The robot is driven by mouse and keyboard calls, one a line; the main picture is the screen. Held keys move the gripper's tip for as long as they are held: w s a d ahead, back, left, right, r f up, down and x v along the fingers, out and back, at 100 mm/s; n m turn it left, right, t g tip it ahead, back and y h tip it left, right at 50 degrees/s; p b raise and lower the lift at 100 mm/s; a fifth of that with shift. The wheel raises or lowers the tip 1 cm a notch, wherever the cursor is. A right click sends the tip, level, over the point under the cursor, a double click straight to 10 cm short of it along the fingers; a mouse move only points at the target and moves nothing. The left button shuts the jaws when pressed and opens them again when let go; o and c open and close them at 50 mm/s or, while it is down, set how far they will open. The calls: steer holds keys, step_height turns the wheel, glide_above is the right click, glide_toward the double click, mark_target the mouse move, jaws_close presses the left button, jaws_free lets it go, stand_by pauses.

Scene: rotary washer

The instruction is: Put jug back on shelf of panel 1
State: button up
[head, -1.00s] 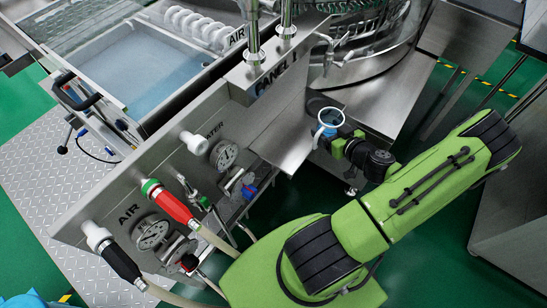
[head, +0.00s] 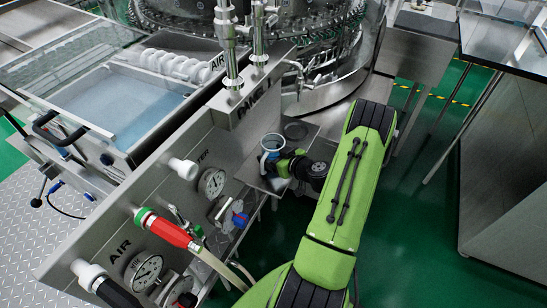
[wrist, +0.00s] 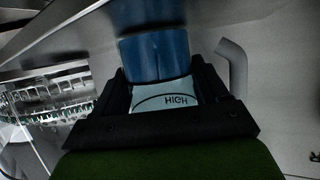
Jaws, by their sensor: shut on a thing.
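In the wrist view the jug (wrist: 155,55) sits between the dark fingers (wrist: 165,105), with a pale "HIGH" label. Panel 1 (head: 225,130) is the long metal panel at left. Its metal shelf (head: 255,176) juts out at the panel's right end. The jug appears over or beside this shelf; my gripper hides part of it, and I cannot tell whether they touch.
Gauges (head: 212,182), a red-and-green handled hose (head: 165,230) and valves crowd the panel front. Vertical metal pipes (head: 260,35) rise behind the shelf. The round washer (head: 320,60) stands behind.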

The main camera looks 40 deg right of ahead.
steer(key=shift+r, duration=0.1)
steer(key=o, duration=1.3)
